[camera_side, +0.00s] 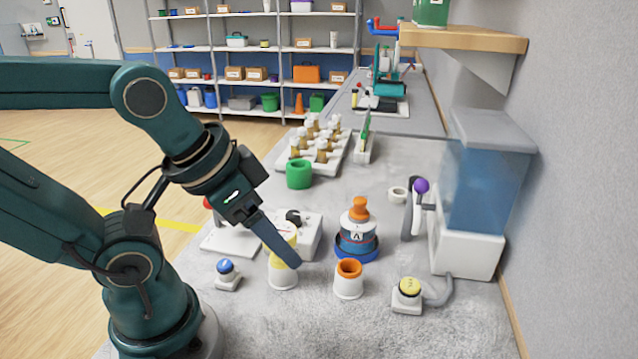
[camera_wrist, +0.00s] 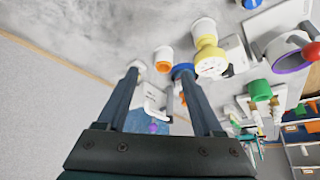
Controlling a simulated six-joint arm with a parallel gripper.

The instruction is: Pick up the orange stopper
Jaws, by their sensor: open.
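The orange stopper (camera_side: 359,208) sits upright on top of a blue and grey bottle (camera_side: 357,235) marked "A". The bottle stands in a blue ring base (camera_side: 357,254). My gripper (camera_side: 296,264) is left of the bottle in the side view, pointing down and right, apart from the stopper. In the wrist view the two fingers of my gripper (camera_wrist: 160,72) are spread with nothing held between them. The blue base (camera_wrist: 181,70) shows there by the right fingertip.
A white cup with an orange rim (camera_side: 348,280) stands in front of the bottle. A yellow and white container (camera_side: 283,270) is behind my fingers. A blue-tank dispenser (camera_side: 480,200) is right, a yellow button (camera_side: 409,287) front right, a green cup (camera_side: 299,174) further back.

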